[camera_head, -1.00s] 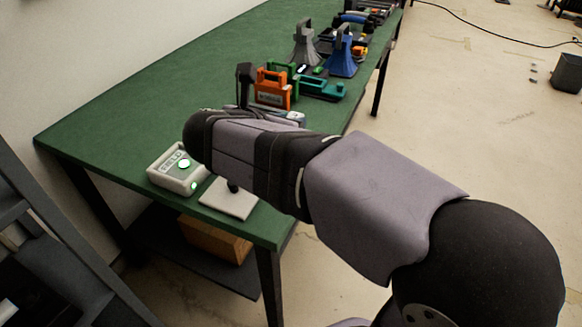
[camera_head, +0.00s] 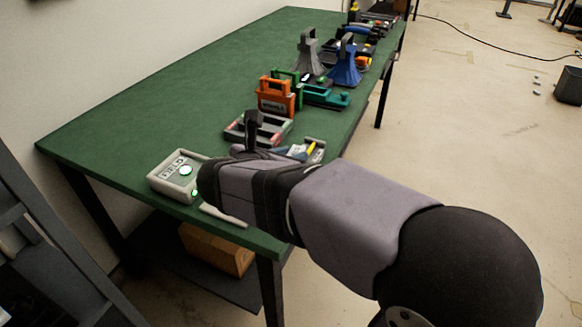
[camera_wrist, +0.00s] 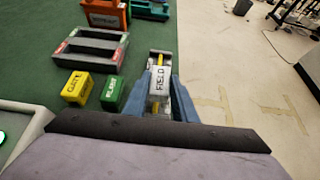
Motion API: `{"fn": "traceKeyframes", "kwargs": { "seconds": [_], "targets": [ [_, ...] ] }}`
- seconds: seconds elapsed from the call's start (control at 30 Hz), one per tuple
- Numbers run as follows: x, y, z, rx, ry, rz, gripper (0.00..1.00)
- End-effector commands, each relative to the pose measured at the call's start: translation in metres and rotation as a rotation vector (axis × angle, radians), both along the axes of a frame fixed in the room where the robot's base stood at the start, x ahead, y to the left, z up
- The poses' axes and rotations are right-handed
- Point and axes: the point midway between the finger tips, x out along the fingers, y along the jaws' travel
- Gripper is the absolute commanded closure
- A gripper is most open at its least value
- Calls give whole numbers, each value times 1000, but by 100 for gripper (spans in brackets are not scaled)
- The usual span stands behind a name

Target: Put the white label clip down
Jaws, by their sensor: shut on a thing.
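The white label clip (camera_wrist: 158,84), with dark lettering, sits between the blue fingers of my gripper (camera_wrist: 160,74) in the wrist view. My gripper is shut on it, near the right edge of the green table. A yellow strip shows past the clip, over a small grey holder (camera_wrist: 160,56); whether the clip touches this holder I cannot tell. In the head view my arm hides most of the gripper and the clip; the grey holder (camera_head: 316,146) shows just beyond.
A yellow block (camera_wrist: 76,88) and a green block (camera_wrist: 112,93) stand left of my gripper. Behind them is a grey two-slot tray (camera_wrist: 86,54), then an orange holder (camera_head: 275,97). A white box with green lights (camera_head: 172,170) stands at the near left. The table's left side is clear.

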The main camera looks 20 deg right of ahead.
Motion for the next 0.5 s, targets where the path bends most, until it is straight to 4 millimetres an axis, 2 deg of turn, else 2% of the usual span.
{"fn": "traceKeyframes", "kwargs": {
  "seconds": [0.03, 0.2, 0.5],
  "targets": [
    [0, 0, -11, -1, 3, 1, 97],
    [0, 0, -26, 0, 1, 0, 97],
    [0, 0, -27, 0, 0, 1, 97]
  ]
}}
